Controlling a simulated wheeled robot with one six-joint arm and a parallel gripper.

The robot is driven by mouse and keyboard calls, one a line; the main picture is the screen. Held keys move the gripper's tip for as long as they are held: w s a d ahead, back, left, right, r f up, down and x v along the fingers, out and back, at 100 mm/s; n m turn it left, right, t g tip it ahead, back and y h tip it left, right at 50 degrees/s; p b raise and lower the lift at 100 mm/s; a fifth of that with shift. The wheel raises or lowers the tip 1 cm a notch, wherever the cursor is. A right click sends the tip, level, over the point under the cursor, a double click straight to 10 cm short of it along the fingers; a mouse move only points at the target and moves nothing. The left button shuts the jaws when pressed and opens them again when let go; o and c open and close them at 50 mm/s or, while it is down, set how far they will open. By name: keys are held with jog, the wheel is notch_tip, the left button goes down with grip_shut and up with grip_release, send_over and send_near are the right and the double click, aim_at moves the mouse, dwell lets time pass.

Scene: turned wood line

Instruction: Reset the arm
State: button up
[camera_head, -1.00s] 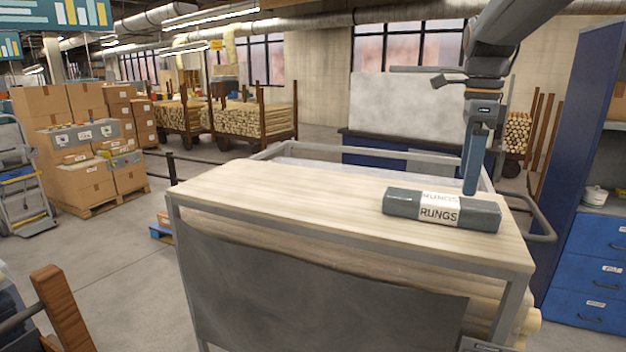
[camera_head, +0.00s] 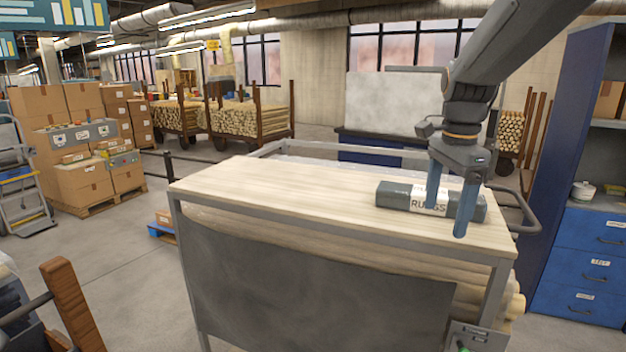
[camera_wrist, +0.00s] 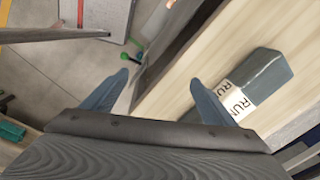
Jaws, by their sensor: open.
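My gripper (camera_head: 450,208) is open, with its two blue fingers apart and nothing between them. In the head view it hangs in front of a dark grey bundle (camera_head: 394,194) with a white band marked "RUNGS", hiding part of it. The bundle lies on the pale wooden top (camera_head: 290,195) of a cart, near its right end. In the wrist view my gripper (camera_wrist: 160,95) spans the cart's edge, and the bundle (camera_wrist: 262,78) lies to the right of the fingers, on the wooden top.
Long round wood pieces (camera_head: 514,305) lie under the cart's top. A blue drawer cabinet (camera_head: 590,262) stands to the right. Boxes on a pallet (camera_head: 85,185) and racks of wood (camera_head: 258,122) stand at the back left. Most of the cart's top is bare.

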jog(key=s+a+f+n+b, duration=0.1)
jog(key=s+a+f+n, duration=0.1)
jog(key=s+f+n, duration=0.3)
jog(key=s+a+f+n+b, duration=0.2)
jog(key=f+n, duration=0.4)
jog(key=f, duration=0.4)
jog(key=s+a+f+n+b, duration=0.2)
jog(key=s+a+f+n, duration=0.2)
jog(key=s+f, duration=0.3)
jog(key=shift+s+f+n+t, duration=0.3)
jog(key=shift+f+n, duration=0.35)
jog(key=shift+n, duration=0.05)
